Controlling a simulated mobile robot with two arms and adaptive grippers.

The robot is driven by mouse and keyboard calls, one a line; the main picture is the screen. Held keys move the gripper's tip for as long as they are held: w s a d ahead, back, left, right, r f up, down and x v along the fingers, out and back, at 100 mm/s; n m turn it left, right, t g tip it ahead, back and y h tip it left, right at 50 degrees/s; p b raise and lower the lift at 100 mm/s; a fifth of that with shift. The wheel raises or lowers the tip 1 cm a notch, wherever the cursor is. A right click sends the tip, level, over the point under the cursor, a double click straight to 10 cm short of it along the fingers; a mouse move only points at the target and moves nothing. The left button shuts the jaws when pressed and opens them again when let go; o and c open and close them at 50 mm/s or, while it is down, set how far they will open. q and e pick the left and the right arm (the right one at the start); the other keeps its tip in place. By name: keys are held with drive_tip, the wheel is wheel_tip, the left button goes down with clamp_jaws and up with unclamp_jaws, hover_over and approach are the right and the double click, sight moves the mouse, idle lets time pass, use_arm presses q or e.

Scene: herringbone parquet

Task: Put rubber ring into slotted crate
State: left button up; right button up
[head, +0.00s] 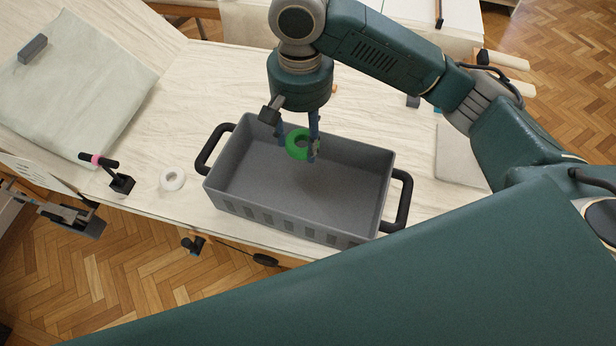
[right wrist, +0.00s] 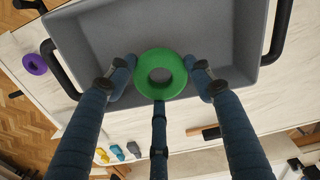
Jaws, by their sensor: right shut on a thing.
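The green rubber ring (head: 298,151) is in my right gripper (head: 301,146), whose fingers are shut on it from around its edge. The right wrist view shows the ring (right wrist: 160,92) between the fingertips of the gripper (right wrist: 160,85). The slotted grey crate (head: 232,205) stands on the table with slots along its near wall and a black handle at each end. The ring and fingertips show over the crate's opening, toward its far wall; the exact height above the floor is hard to tell. The crate also shows in the right wrist view (right wrist: 90,50). My left gripper is not in view.
A white ring (head: 172,179) and a black tool with a pink band (head: 104,160) lie left of the crate. A pale cloth with a grey block (head: 33,48) lies at the far left. A purple ring (right wrist: 35,64) shows beside the crate in the right wrist view.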

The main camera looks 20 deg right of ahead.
wheel_tip(320, 180, down, 7)
hover_over(303, 191)
wheel_tip(303, 191, down, 8)
drive_tip(key=shift+a, duration=0.1)
wheel_tip(303, 191, down, 5)
drive_tip(key=shift+s+r, duration=0.1)
drive_tip(key=shift+r, duration=0.1)
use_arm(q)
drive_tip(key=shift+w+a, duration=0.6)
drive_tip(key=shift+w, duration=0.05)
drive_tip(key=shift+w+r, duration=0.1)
use_arm(e)
drive_tip(key=shift+f, duration=0.1)
drive_tip(key=o, duration=1.2)
drive_tip(key=shift+c, duration=0.2)
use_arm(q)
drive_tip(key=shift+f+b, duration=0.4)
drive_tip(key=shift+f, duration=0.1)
use_arm(e)
wheel_tip(303, 191, up, 12)
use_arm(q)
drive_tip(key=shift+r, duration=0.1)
